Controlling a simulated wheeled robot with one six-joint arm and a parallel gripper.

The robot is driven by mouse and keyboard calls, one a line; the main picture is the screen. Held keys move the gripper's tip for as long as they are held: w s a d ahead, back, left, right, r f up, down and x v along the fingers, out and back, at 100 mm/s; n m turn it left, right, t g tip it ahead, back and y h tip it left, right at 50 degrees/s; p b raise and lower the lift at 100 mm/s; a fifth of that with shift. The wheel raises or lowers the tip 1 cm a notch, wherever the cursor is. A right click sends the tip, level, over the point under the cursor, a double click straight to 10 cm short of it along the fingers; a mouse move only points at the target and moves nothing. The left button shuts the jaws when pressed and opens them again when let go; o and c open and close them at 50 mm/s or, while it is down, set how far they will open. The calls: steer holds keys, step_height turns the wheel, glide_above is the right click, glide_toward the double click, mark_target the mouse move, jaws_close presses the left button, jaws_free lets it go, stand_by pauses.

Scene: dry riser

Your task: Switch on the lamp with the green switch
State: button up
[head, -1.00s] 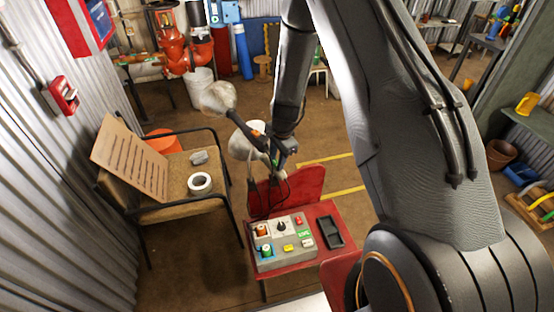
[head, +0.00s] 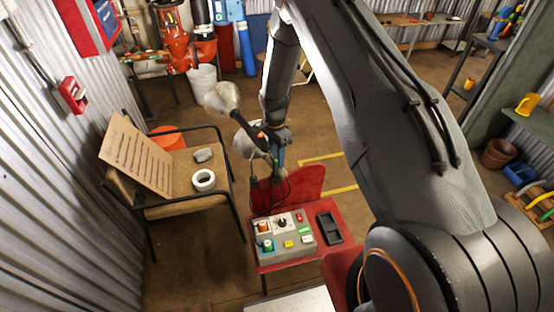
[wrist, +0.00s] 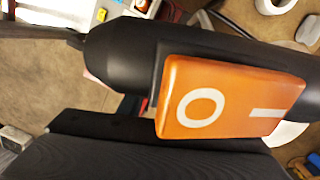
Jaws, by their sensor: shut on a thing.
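In the wrist view an orange rocker switch (wrist: 225,100) marked O and I sits on a black lamp handle (wrist: 110,52), very close to the camera. My gripper (head: 273,155) is at the lamp handles, shut on what looks like a black handle; its fingertips are hard to make out. I cannot make out a green switch on either lamp.
A grey control box (head: 285,240) with coloured knobs and buttons sits on a red chair (head: 285,265), beside a black tray (head: 328,228). Cables hang near the lamps. At left a brown armchair (head: 185,207) holds a perforated board (head: 135,155) and a white tape roll (head: 203,180).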

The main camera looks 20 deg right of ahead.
mark_target(276, 160)
steer(key=shift+w+r, duration=0.1)
steer(key=shift+w, duration=0.15)
steer(key=o, duration=1)
steer(key=shift+s, duration=0.1)
steer(key=shift+o, duration=0.2)
step_height(276, 160, up, 8)
steer(key=b, duration=0.2)
steer(key=shift+w+b, duration=0.25)
steer(key=shift+b, duration=0.05)
steer(key=s+r+n+t+b, duration=0.1)
steer(key=s+r+n, duration=0.5)
steer(key=s+r, duration=0.45)
steer(key=s+r+n, duration=0.3)
steer(key=s+n, duration=0.1)
steer(key=s, duration=0.4)
steer(key=s+r+n+t+b, duration=0.1)
steer(key=s+r+n, duration=0.2)
steer(key=s, duration=0.5)
steer(key=shift+d+n, duration=0.2)
steer(key=shift+n, duration=0.4)
